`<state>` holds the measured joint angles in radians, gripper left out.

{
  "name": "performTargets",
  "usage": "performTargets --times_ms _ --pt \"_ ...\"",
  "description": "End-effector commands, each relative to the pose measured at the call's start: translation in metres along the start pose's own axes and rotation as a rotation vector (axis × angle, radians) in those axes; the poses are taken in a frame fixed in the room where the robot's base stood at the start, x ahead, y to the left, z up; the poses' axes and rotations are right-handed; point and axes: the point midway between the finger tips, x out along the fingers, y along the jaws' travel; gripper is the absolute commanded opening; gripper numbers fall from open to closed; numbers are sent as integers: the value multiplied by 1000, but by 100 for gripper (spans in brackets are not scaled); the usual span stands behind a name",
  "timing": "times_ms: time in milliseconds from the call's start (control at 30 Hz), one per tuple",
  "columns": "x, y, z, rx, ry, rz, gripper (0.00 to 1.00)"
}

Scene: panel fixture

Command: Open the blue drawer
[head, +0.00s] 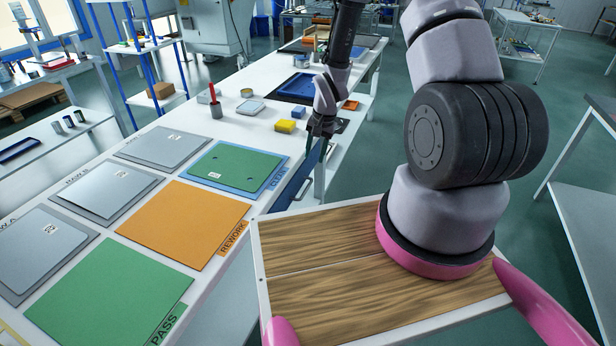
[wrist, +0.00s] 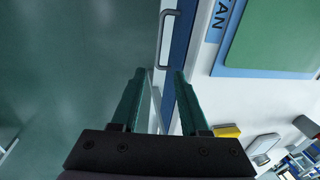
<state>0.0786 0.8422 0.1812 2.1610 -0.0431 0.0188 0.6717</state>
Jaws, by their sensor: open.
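The blue drawer (head: 296,183) is set under the right edge of the long white table, beside the CLEAN mat. In the wrist view its blue front (wrist: 182,45) is a narrow strip along the table side, with a grey bar handle (wrist: 163,40) sticking out to the left. I cannot tell if the drawer is fully shut. My gripper (head: 318,148) is low at the table edge, just beyond the drawer in the head view. In the wrist view its two green fingers (wrist: 160,76) are open and empty. The handle lies ahead of the fingertips, apart from them.
The CLEAN mat (head: 213,180) with a green panel lies on the tabletop beside the drawer. A yellow block (head: 285,126) and a blue block (head: 298,112) stand near my gripper. Open green floor (head: 362,160) lies right of the table.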

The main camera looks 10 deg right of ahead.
Motion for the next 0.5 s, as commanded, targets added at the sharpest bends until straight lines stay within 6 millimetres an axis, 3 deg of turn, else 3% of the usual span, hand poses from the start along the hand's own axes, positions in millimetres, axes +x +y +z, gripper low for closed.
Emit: performTargets --times_ms 100,367,500 --pt "21 4 7 12 -19 1 45" --pt "50 5 10 15 -24 1 45" --pt "77 5 11 14 -24 2 45"
